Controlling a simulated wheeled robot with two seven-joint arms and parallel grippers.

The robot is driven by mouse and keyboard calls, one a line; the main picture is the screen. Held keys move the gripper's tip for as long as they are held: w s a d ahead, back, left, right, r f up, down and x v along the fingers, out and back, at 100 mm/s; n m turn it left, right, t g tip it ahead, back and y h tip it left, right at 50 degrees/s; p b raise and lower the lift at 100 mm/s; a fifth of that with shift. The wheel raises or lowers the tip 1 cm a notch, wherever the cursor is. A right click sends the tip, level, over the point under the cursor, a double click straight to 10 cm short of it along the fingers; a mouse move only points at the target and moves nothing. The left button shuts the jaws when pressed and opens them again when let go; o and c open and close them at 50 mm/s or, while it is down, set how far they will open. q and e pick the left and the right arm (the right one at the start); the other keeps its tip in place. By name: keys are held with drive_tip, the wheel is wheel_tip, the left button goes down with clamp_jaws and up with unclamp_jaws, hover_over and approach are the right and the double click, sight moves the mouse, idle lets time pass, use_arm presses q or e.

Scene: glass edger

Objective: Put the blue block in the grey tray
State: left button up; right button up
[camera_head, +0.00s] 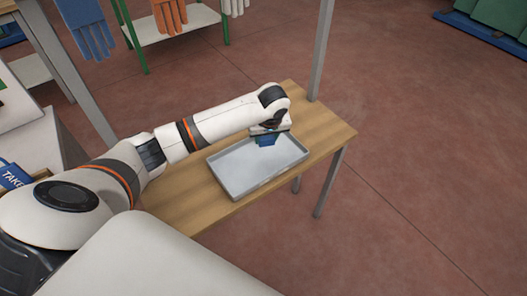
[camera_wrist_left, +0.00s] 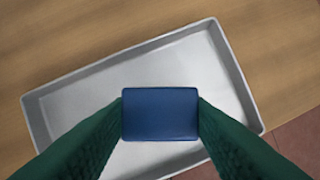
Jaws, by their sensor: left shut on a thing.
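The blue block (camera_head: 266,141) is held in my left gripper (camera_head: 268,133), over the far right part of the grey tray. It also shows in the left wrist view (camera_wrist_left: 160,114), between the two dark green fingers, which press on its left and right sides. The grey tray (camera_head: 232,192) is shallow and stands on the wooden table. In the left wrist view the tray's rim (camera_wrist_left: 130,50) surrounds much of the block. I cannot tell whether the block touches the tray floor. My right gripper is not in view.
The wooden table (camera_head: 325,130) has bare wood around the tray, and a grey post rises at its far corner. Gloves in blue (camera_head: 92,38) and orange (camera_head: 168,15) hang behind. A blue "TAKE" label (camera_head: 14,177) shows at the left edge. Red floor lies to the right.

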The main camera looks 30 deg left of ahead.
sight(267, 146)
use_arm(q)
drive_tip(key=shift+f, duration=3.15)
drive_tip(key=o, duration=1)
drive_tip(key=shift+f, duration=0.1)
drive_tip(key=shift+c, duration=0.2)
drive_tip(key=v, duration=1.2)
drive_tip(key=shift+p, duration=0.3)
